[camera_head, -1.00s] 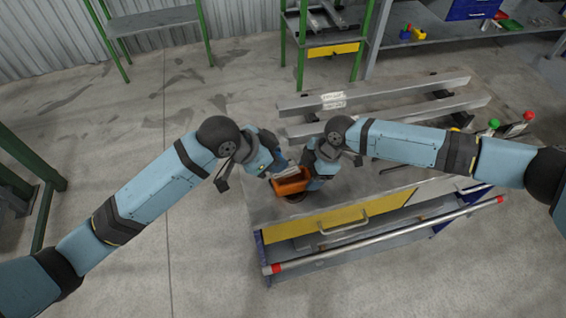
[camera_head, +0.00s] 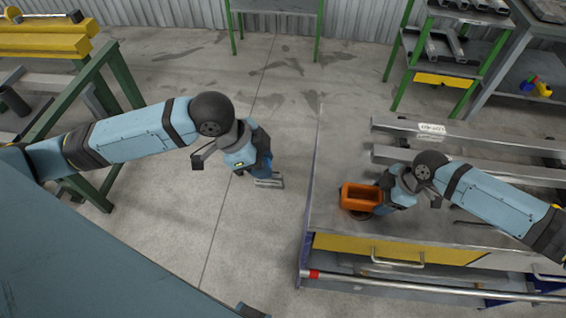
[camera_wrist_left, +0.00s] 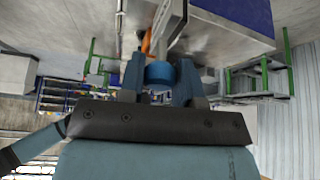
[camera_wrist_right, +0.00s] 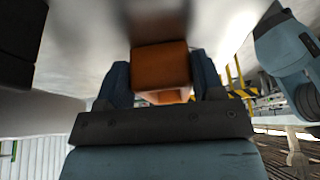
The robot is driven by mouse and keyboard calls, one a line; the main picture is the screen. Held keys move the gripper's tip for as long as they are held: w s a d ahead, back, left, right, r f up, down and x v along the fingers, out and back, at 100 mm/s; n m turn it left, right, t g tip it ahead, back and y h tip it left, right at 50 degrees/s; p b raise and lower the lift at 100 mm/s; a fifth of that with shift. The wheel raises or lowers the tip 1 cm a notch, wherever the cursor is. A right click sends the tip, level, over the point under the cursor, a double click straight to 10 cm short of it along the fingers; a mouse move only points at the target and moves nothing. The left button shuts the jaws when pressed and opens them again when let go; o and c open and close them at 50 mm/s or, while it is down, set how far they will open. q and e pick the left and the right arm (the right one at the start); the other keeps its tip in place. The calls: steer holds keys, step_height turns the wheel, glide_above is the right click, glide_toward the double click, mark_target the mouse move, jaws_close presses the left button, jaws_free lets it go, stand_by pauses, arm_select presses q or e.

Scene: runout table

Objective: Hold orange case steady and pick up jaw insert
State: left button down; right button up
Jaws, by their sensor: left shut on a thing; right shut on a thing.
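The orange case (camera_head: 361,191) is an open box at the left end of the workbench top. My right gripper (camera_head: 379,196) is shut on it from the right. In the right wrist view the case (camera_wrist_right: 160,66) sits between the two blue fingers (camera_wrist_right: 160,85). My left gripper (camera_head: 266,172) is left of the bench, above open floor and apart from the case. It is shut on a small grey metal piece, seemingly the jaw insert (camera_head: 270,183). In the left wrist view a grey piece (camera_wrist_left: 178,40) extends beyond the fingers (camera_wrist_left: 172,78); its exact shape is unclear.
The workbench (camera_head: 330,222) has a yellow drawer (camera_head: 345,246) and a front rail (camera_head: 420,286). Metal beams (camera_head: 480,141) lie along its back. A green-framed rack (camera_head: 90,95) with yellow beams stands far left. Floor between rack and bench is clear.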

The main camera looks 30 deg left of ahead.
stand_by(0.4)
steer(key=o, duration=1.1)
steer(key=shift+c, duration=0.2)
steer(key=v, duration=1.2)
steer(key=shift+a, duration=0.1)
